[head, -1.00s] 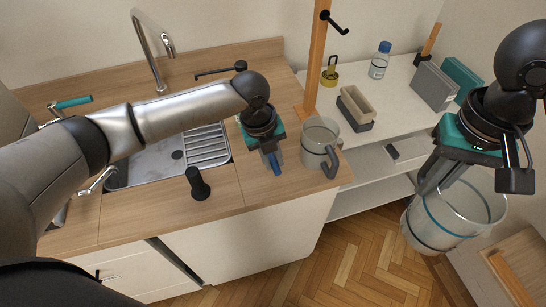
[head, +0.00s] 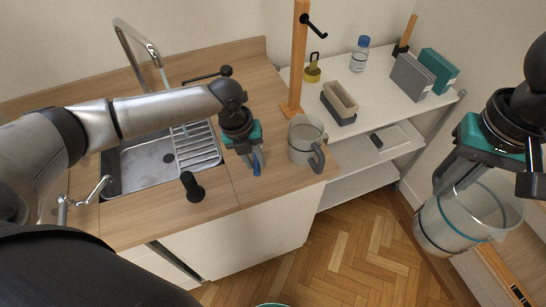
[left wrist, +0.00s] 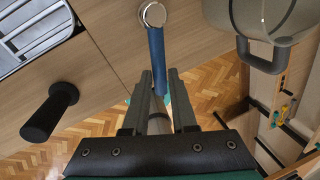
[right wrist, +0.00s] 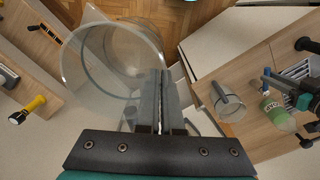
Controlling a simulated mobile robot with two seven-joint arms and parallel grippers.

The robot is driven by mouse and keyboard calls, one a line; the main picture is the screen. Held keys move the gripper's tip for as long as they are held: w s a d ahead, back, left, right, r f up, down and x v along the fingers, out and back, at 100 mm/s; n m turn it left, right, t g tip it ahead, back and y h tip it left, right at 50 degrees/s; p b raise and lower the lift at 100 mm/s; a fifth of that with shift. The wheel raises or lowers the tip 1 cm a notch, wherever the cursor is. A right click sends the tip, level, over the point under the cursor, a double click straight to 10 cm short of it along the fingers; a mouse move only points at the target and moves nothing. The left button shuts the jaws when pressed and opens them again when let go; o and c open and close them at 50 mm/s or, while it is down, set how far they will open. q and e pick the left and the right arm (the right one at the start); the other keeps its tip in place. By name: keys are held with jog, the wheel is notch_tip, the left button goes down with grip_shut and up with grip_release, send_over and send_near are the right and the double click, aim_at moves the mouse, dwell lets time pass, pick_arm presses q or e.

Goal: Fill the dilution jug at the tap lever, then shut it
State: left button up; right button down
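A clear jug with a blue band (head: 448,228) hangs from my right gripper (head: 445,185), out over the floor at the right. The right fingers (right wrist: 161,75) are close together at the jug's side (right wrist: 100,65); its handle is hidden between them. I see no clear liquid level in it. My left gripper (head: 256,160) is at the counter's front edge. Its fingers (left wrist: 160,75) close around a blue handle (left wrist: 156,50) with a chrome ring at its far end; its blue tip shows in the head view (head: 257,169).
A second clear jug with a grey handle (head: 304,135) stands right of my left gripper. The sink (head: 145,165) with its tall tap (head: 150,45) and a black knob (head: 192,185) are to the left. A white shelf unit (head: 385,95) holds several items.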

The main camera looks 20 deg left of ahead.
pick_arm(q)
jog(key=o, duration=0.4)
jog(key=r, duration=0.4)
jog(key=a+r, duration=0.1)
jog(key=r, duration=0.3)
jog(key=s+a+r, duration=0.1)
jog(key=r, duration=0.2)
jog(key=shift+r, duration=0.4)
pick_arm(e)
jog(key=shift+r, duration=0.2)
